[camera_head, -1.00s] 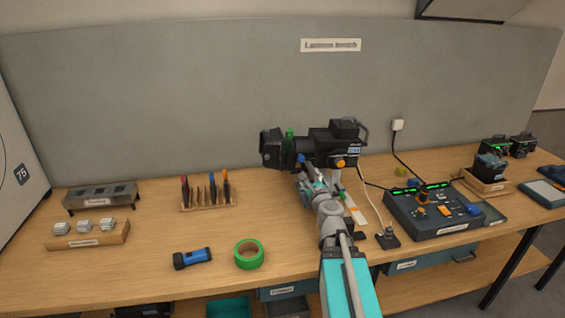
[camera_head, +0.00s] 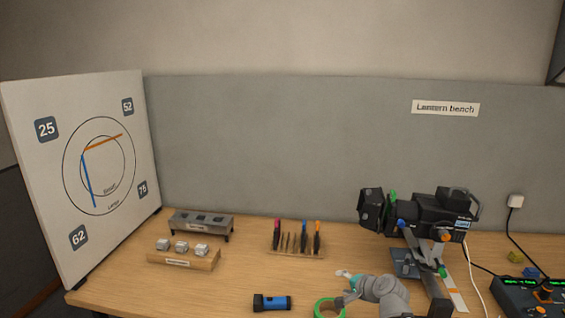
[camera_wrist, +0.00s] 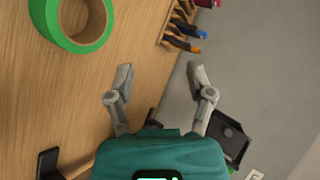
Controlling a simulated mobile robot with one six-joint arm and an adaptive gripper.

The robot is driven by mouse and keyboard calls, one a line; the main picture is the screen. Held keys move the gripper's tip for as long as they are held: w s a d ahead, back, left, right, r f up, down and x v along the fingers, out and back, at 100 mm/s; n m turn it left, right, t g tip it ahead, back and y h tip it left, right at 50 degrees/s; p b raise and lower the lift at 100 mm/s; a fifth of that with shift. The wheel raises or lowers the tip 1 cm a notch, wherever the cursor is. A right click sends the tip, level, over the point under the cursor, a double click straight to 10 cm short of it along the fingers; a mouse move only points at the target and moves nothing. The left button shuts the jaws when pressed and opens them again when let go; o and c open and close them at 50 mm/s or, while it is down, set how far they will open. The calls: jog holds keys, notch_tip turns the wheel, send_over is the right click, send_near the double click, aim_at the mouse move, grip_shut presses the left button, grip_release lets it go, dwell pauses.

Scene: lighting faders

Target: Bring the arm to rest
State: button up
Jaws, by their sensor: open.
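My gripper (camera_wrist: 158,78) is open and empty in the wrist view, its two grey fingers spread apart above the bench. In the head view my gripper (camera_head: 347,287) is low at the bottom centre, near the green tape roll, and my arm curves out of the bottom of the picture. The black lantern (camera_head: 432,214) stands on its mount to the right of my gripper, apart from it.
The green tape roll (camera_head: 322,308) and blue flashlight (camera_head: 272,303) lie near the front. A tool rack (camera_head: 297,252), a block holder (camera_head: 205,262) and a fader console (camera_head: 535,296) stand on the bench. A target board (camera_head: 140,112) is at left.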

jog(key=s+f+n+g+h, duration=0.3)
jog(key=s+f+n+g, duration=0.1)
jog(key=s, duration=0.3)
jog(key=s+a+f+n+g+h, duration=0.1)
jog(key=s+f+n+g+h, duration=0.1)
jog(key=s+f+n+g, duration=0.2)
jog(key=shift+s+f+n+g+h, duration=0.4)
jog(key=shift+s+n+g, duration=0.6)
jog(key=shift+s+n, duration=0.4)
jog(key=shift+w+a, duration=0.1)
dwell(0.7)
jog(key=shift+c, duration=0.8)
